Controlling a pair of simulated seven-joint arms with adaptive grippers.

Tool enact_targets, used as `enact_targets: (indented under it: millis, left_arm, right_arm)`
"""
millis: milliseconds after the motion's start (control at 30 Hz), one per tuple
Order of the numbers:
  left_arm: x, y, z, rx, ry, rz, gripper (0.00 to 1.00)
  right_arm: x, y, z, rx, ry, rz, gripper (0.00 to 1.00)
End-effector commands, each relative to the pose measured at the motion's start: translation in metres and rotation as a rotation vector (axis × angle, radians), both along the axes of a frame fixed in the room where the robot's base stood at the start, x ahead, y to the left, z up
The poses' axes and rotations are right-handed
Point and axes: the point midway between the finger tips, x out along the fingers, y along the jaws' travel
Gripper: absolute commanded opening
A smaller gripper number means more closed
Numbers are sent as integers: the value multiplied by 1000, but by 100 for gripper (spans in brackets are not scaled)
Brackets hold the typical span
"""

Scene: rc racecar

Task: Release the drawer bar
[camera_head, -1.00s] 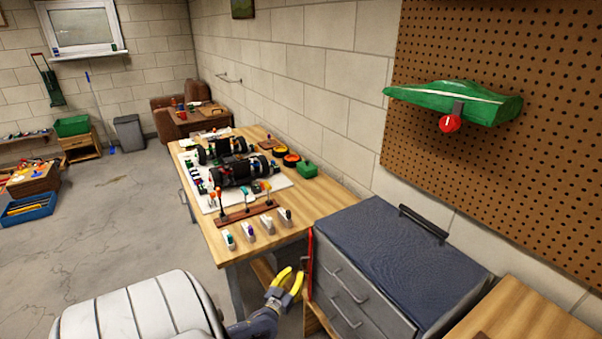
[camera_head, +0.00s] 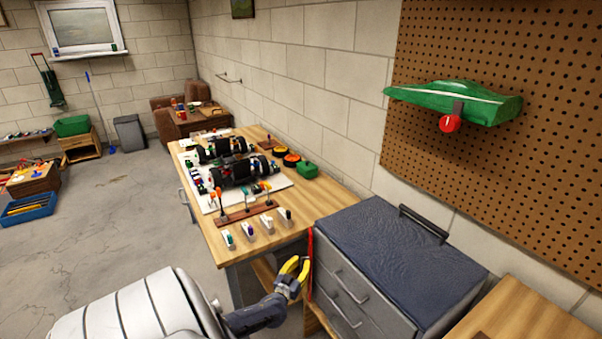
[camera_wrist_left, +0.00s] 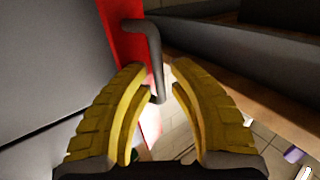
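The drawer bar is a thin red upright strip (camera_head: 311,262) at the left front edge of the grey drawer cabinet. In the left wrist view the red bar (camera_wrist_left: 122,12) runs down the top middle, with a bent dark grey handle (camera_wrist_left: 156,62) on it. My left gripper (camera_head: 297,263) is just left of the bar in the head view. Its yellow fingers (camera_wrist_left: 160,67) are apart, and the handle's lower end shows between them in the wrist view. I see no finger clearly pressed on the handle. My right gripper is out of view.
The grey cabinet (camera_head: 392,258) has a dark top and drawer handles. A wooden workbench (camera_head: 275,240) with car parts stands left of it. A pegboard (camera_head: 555,150) carries a green car body (camera_head: 455,102). Open floor (camera_head: 110,215) lies left of the bench.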

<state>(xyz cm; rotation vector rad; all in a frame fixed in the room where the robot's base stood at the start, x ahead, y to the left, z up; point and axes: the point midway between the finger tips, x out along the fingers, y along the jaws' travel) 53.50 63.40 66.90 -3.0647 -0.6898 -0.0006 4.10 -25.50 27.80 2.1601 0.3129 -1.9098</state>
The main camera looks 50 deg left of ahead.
Motion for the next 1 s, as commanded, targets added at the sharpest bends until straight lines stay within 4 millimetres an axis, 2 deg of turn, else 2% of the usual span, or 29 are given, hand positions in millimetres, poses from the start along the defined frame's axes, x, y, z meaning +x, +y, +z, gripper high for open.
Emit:
enact_targets:
  millis: [33,200,567,1000]
  left_arm:
    - [0,0,0,0,0,0,20]
    - [0,0,0,0,0,0,0]
    - [0,2,0,4,1,-25,0]
    - [0,15,0,8,0,-287,0]
  right_arm:
    - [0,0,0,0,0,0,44]
    - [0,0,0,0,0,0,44]
    - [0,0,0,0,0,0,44]
    - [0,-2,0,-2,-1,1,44]
